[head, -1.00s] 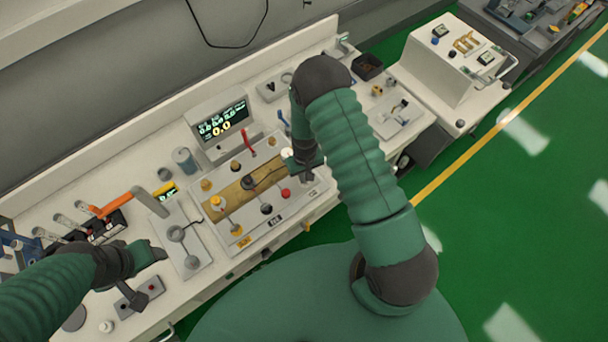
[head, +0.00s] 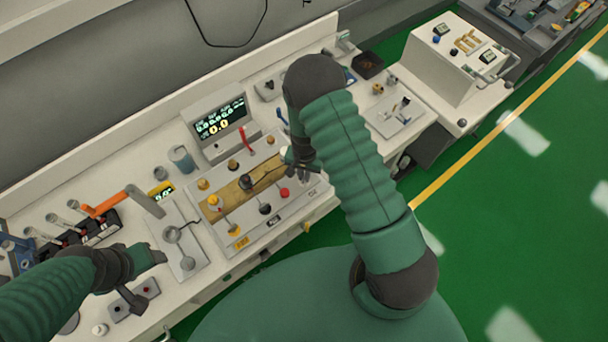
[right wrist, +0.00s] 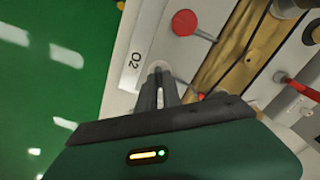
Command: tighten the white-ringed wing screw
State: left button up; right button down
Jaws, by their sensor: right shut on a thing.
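My right gripper (right wrist: 160,88) is shut, its two dark fingers close together and pointing at the pale panel beside the "O2" label. A whitish rim (right wrist: 156,67) shows at its fingertips, which fits the white-ringed wing screw; the wings are hidden between the fingers. In the head view the right gripper (head: 304,168) is at the right end of the instrument panel (head: 225,240), and the forearm covers part of that area. My left gripper (head: 152,257) hangs over the left of the bench, apart from the panel; its opening is unclear.
A red knob (right wrist: 184,23) stands near the right fingertips, beside a wood-coloured strip (right wrist: 230,45). The panel carries several knobs and a red lever (head: 246,140). A display (head: 220,122) stands behind. An orange-handled tool (head: 103,205) lies left. Green floor is free at right.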

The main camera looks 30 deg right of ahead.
jog(key=m, duration=0.3)
jog(key=shift+w+r, duration=0.1)
jog(key=shift+m, duration=1.6)
jog(key=c, duration=1.6)
grip_release()
jog(key=shift+o, duration=0.4)
jog(key=shift+a, duration=0.1)
jog(key=shift+b, duration=0.3)
